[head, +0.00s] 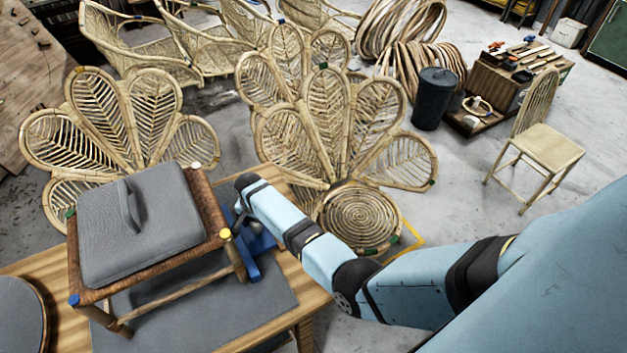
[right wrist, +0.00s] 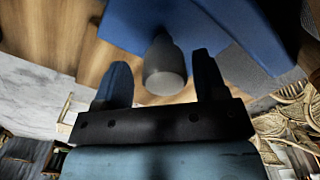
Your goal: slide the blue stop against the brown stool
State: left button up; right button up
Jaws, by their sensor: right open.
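The brown stool (head: 153,262), with a woven brown frame and a grey cushion (head: 142,222) with a strap, stands upright on a grey mat (head: 215,307) on the wooden table. The blue stop (head: 262,243) lies just right of the stool's right legs; I cannot tell whether they touch. It fills the top of the right wrist view (right wrist: 150,18), with a grey round knob (right wrist: 165,68) on it. My right gripper (right wrist: 160,62) is open, its two fingers on either side of the knob with gaps showing. In the head view my right wrist hides part of the stop. My left gripper is out of view.
The table edge (head: 290,300) is close to the right of the stop. A round grey-topped piece (head: 18,318) sits at the table's left. Rattan peacock chairs (head: 320,140) stand behind the table. A dark bin (head: 435,98) and a rattan chair (head: 540,150) are farther right.

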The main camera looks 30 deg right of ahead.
jog(key=d, duration=0.4)
jog(key=d+b, duration=0.1)
jog(key=d, duration=0.4)
jog(key=d+b, duration=0.1)
jog(key=d, duration=0.3)
jog(key=shift+s+d+f, duration=0.15)
jog(key=shift+s+f, duration=0.05)
jog(key=shift+s, duration=0.2)
notch_tip(320, 180, up, 14)
jog(key=s+a+f+n+t+p, duration=0.1)
jog(key=s+a+f+n+t, duration=0.1)
jog(key=s, duration=0.5)
jog(key=s+a+f+n+t+p, duration=0.1)
jog(key=s+n, duration=0.3)
jog(key=s, duration=0.4)
jog(key=s+a+f+n+t+p, duration=0.1)
jog(key=s+a+f+n+t, duration=0.2)
jog(key=s, duration=0.4)
jog(key=shift+s+f+t+p, duration=0.25)
jog(key=shift+f+t+p, duration=0.05)
jog(key=shift+t+p, duration=0.1)
jog(key=s+a+r+n+t+y+p, duration=0.2)
jog(key=s+a+t, duration=0.1)
jog(key=s, duration=0.4)
jog(key=shift+a+r+n+t, duration=0.15)
jog(key=shift+a+n+t, duration=0.2)
jog(key=shift+a, duration=0.3)
